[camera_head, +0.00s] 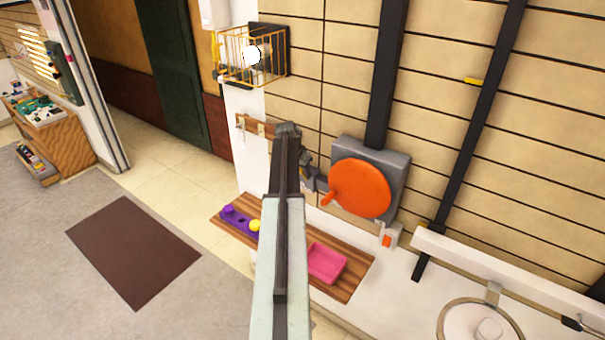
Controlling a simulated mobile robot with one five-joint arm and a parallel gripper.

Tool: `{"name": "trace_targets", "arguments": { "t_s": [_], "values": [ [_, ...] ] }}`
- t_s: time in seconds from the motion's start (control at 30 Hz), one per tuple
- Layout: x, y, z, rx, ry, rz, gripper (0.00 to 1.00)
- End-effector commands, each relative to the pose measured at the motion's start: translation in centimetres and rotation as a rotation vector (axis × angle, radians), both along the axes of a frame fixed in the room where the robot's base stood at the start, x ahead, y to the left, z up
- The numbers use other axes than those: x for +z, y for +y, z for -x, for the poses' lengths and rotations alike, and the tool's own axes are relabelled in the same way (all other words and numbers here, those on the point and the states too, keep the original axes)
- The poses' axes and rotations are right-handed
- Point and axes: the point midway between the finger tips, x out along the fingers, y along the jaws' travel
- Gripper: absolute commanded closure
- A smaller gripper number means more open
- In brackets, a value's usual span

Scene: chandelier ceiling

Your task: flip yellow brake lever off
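A small yellow piece (474,81) sticks out from a slanted black rail on the tiled wall at the upper right. It may be the yellow brake lever, but it is too small to tell its shape or its position. My arm reaches up the middle of the picture. My gripper (318,184) is beyond the arm's elbow, just left of a round orange disc (360,188), and well below and left of the yellow piece. Its fingers are too small and partly hidden, so I cannot see whether they are open.
The orange disc sits on a grey wall box (387,150). A wooden shelf (352,278) below holds a purple tray (238,220), a yellow ball (255,226) and a pink tray (327,263). A wire basket (240,60) hangs upper left. Floor is clear around the brown mat (133,250).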

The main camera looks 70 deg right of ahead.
Motion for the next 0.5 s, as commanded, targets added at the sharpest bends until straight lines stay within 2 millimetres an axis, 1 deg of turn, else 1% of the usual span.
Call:
{"name": "trace_targets", "arguments": {
  "t_s": [0.03, 0.1, 0.5],
  "values": [
    [0.01, 0.01, -0.02, 0.0, 0.0, 0.0, 0.81],
    [0.01, 0.02, -0.02, 0.0, 0.0, 0.0, 1.0],
    [-0.01, 0.08, 0.0, 0.0, 0.002, -0.002, 1.0]
  ]
}}
